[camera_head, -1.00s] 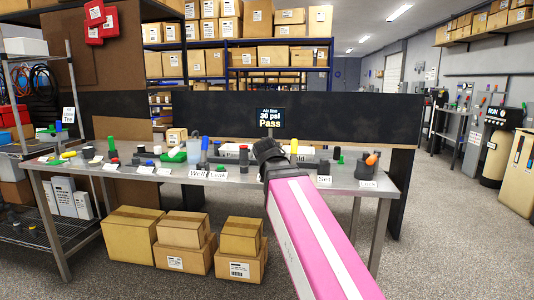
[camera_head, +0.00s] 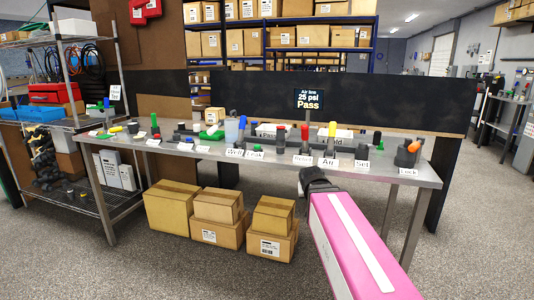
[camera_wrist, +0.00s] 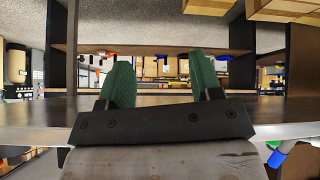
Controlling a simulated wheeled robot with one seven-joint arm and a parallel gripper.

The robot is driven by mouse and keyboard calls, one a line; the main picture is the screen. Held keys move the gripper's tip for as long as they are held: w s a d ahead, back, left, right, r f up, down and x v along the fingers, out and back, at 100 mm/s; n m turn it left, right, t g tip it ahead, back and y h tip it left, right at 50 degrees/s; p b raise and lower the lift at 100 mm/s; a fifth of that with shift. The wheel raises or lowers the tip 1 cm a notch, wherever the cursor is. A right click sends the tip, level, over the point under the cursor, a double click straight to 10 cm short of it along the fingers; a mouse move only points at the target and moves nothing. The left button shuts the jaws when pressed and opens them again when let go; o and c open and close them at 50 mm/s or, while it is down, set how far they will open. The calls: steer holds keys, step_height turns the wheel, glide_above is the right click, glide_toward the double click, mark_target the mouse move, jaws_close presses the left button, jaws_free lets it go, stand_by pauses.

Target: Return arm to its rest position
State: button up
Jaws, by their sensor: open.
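My arm, pink with a white stripe, reaches up from the bottom right in the head view, and its dark end (camera_head: 316,180) is in front of the workbench's front edge. The fingers cannot be made out there. In the wrist view my gripper (camera_wrist: 158,80) shows two green fingers standing well apart, with nothing between them. The steel workbench (camera_head: 270,172) holds several small fittings and white labels, including "Well", "Leak", "Reject", "All", "Set" and "Lock". A screen (camera_head: 309,101) above it reads "Air line 25 psi Pass".
Cardboard boxes (camera_head: 172,207) stand on the floor under the bench. A wire rack (camera_head: 75,190) with a red case and blue bins stands at the left. A black panel (camera_head: 400,105) runs behind the bench. The floor in front is open.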

steer(key=s+f+g+y, duration=0.1)
steer(key=s+f+g, duration=0.2)
steer(key=s+f, duration=0.4)
steer(key=s+d+f+g, duration=0.1)
steer(key=s+f+g, duration=0.3)
steer(key=f, duration=1)
steer(key=s, duration=0.3)
steer(key=shift+s+n+y, duration=0.15)
steer(key=shift+n+y, duration=0.15)
steer(key=shift+y, duration=0.1)
